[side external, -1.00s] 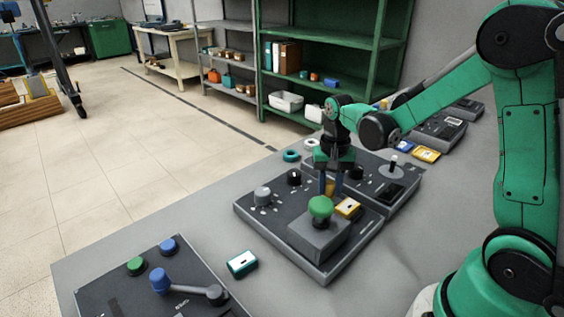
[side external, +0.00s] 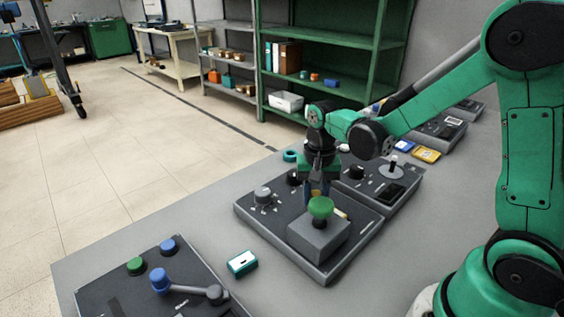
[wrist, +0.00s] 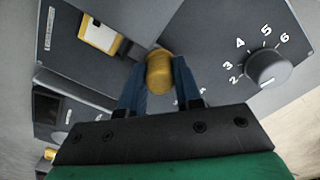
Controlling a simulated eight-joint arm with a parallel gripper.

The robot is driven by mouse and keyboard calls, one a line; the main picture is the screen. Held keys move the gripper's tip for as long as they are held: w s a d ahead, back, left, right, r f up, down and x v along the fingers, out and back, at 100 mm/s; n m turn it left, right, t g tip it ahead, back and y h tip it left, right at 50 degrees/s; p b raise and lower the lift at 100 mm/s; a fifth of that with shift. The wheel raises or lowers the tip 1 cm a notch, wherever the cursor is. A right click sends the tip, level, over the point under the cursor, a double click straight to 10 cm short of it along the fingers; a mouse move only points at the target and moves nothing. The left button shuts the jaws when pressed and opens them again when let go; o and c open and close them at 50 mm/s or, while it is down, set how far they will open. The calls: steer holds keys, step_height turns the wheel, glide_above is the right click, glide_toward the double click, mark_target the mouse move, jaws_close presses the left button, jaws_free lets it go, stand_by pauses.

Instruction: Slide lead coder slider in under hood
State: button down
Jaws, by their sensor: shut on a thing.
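My gripper (wrist: 157,86) is shut with its two blue fingers around a yellow knob (wrist: 159,72). In the side view my gripper (side external: 318,190) is over the middle panel, just behind the grey box with a green mushroom button on top (side external: 319,240). That box seems to be the hood. A yellow block with a white face (wrist: 98,36) lies beside the knob in the wrist view. In the side view only a sliver of the yellow block (side external: 342,214) shows past the box. How far anything is under the hood I cannot tell.
A grey numbered dial (wrist: 268,69) stands to the right of my fingers; it also shows in the side view (side external: 263,195). A small white-topped teal box (side external: 242,263) lies on the bench.

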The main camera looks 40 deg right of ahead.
mark_target(316, 192)
steer(key=c, duration=0.6)
jaws_free()
steer(key=shift+r, duration=2.85)
steer(key=shift+c, duration=1.3)
steer(key=shift+n, duration=0.4)
steer(key=n, duration=0.6)
steer(key=shift+f, duration=0.15)
steer(key=n, duration=0.5)
steer(key=shift+f, duration=2.9)
